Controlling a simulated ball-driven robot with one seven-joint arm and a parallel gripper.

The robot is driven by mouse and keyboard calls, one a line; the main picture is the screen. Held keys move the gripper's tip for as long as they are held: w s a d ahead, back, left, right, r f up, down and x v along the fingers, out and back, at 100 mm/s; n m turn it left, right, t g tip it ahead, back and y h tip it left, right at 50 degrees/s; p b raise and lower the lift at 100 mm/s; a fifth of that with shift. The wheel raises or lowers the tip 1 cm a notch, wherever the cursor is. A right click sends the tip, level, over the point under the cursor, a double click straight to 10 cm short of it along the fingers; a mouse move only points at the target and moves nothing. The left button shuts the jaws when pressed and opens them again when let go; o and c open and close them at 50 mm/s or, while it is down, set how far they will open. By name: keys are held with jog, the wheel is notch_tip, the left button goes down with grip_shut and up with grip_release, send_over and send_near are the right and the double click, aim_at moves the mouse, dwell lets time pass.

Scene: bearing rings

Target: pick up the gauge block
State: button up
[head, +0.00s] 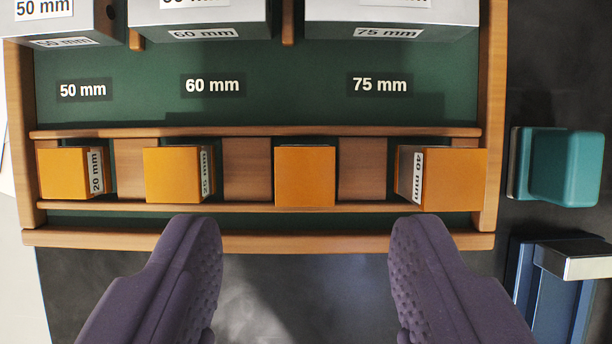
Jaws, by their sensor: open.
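Several orange gauge blocks sit in a row in a wooden rack. From the left they are a block labelled 20 mm (63,174), one labelled 25 mm (172,176), one with no label showing (304,177), and one labelled 40 mm (455,180). Larger grey blocks labelled 50 mm (75,25), 60 mm (200,50) and 75 mm (392,48) stand behind, cut off by the top edge. My gripper (308,235) is open and empty, its purple fingers wide apart in front of the rack. The unlabelled orange block lies beyond the gap between the fingers.
The wooden tray (260,241) has a front rail and a green floor (300,100). To its right are a teal block-shaped object (565,168) and a blue item with a metal bar (560,285). The dark surface before the tray is clear between my fingers.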

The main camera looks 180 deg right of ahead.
aim_at(305, 193)
jog(key=b+x, duration=0.2)
jog(key=x, duration=0.3)
jog(key=shift+s+f, duration=0.15)
jog(key=shift+c, duration=1)
grip_shut()
jog(key=shift+r, duration=0.2)
